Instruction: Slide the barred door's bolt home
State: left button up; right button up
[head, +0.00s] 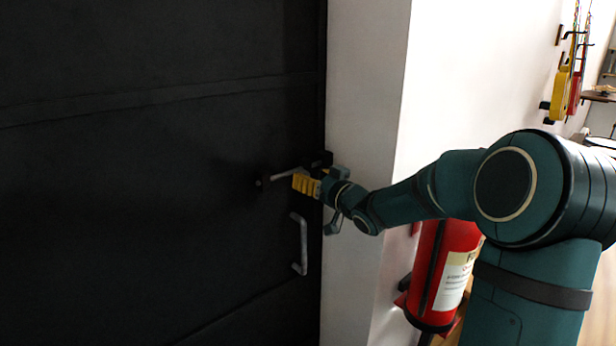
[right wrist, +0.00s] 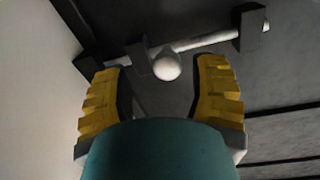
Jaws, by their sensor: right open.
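The dark door (head: 150,200) fills the left of the head view. Its bolt (head: 280,175) is a pale metal rod lying across the door near its right edge. In the right wrist view the bolt rod (right wrist: 205,41) runs through dark brackets and has a round pale knob (right wrist: 167,66). My right gripper (head: 305,184) is at the bolt, with yellow ribbed fingers. In the right wrist view the right gripper (right wrist: 160,92) is open, and the knob shows between its fingertips. I cannot tell whether a finger touches the knob. My left gripper is not in view.
A grey pull handle (head: 301,243) is on the door below the bolt. A white wall (head: 368,90) stands right of the door. A red fire extinguisher (head: 443,270) hangs below my right arm. Yellow and red tools (head: 562,92) hang on the far wall.

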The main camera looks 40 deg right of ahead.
jog(key=s, duration=1)
jog(key=shift+d, duration=0.15)
jog(key=w+a+f+g+y, duration=0.1)
jog(key=a+f+g, duration=0.2)
jog(key=a+f, duration=0.45)
jog(key=w+a+f+m+g, duration=0.15)
jog(key=a+f, duration=0.25)
jog(key=f, duration=0.7)
jog(key=a+f+g+y, duration=0.1)
jog(key=a+f+g, duration=0.3)
jog(key=f, duration=0.5)
jog(key=s+a+f+n+g+y, duration=0.1)
jog(key=s+a+f+g, duration=0.7)
jog(key=s+a+f, duration=0.8)
jog(key=shift+s+a+f+y, duration=0.3)
jog(key=shift+s+a+f, duration=0.1)
jog(key=shift+s+a, duration=0.35)
jog(key=shift+w+n, duration=0.15)
jog(key=shift+n, duration=0.1)
